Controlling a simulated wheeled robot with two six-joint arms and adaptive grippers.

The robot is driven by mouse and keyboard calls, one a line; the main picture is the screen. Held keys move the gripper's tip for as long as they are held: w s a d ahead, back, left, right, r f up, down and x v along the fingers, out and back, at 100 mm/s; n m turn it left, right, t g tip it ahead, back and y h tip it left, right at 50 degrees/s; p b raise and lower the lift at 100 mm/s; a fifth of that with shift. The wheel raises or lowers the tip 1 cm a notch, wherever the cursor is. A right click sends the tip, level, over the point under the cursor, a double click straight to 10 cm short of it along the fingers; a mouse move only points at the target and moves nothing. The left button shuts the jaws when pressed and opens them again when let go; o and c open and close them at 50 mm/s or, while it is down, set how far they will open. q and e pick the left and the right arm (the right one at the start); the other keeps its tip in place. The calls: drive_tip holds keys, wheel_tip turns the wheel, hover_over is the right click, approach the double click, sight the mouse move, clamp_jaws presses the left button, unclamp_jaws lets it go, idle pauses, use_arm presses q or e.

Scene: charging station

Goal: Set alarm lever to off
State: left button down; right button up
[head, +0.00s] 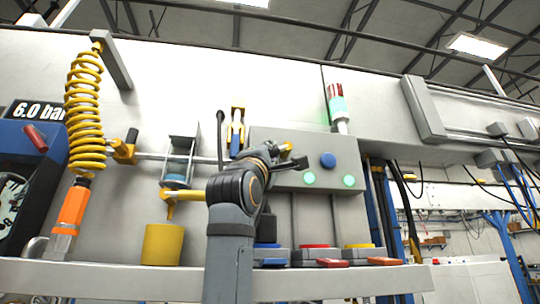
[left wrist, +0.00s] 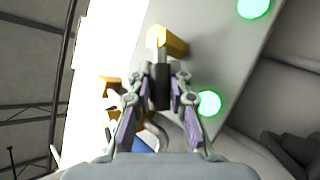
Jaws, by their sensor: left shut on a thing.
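The alarm lever shows in the left wrist view as a black grip (left wrist: 161,92) below a yellow mount (left wrist: 172,42) on a grey panel. My left gripper (left wrist: 163,80) is shut on the black grip, with one finger on each side. In the head view my left gripper (head: 280,155) is in front of the left part of the grey control box (head: 345,150); it hides much of the lever there. The signal tower (head: 338,108) above the box has a green glowing part below a red top. My right gripper is not in view.
The box carries a blue button (head: 328,160) and two green lights (head: 309,178). A coiled yellow hose (head: 84,110) hangs at left, and a yellow cup (head: 162,245) stands on the ledge (head: 130,279).

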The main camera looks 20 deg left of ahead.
use_arm(q)
drive_tip(key=shift+d+f+n+y, duration=0.1)
drive_tip(key=shift+n+y, duration=0.85)
drive_tip(key=shift+d+f+n+y, duration=0.1)
drive_tip(key=shift+n+y, duration=0.85)
drive_tip(key=shift+y, duration=0.3)
drive_tip(key=c, duration=1.5)
unclamp_jaws()
drive_tip(key=shift+w, duration=0.15)
drive_tip(key=shift+f, duration=0.1)
drive_tip(key=v, duration=1.2)
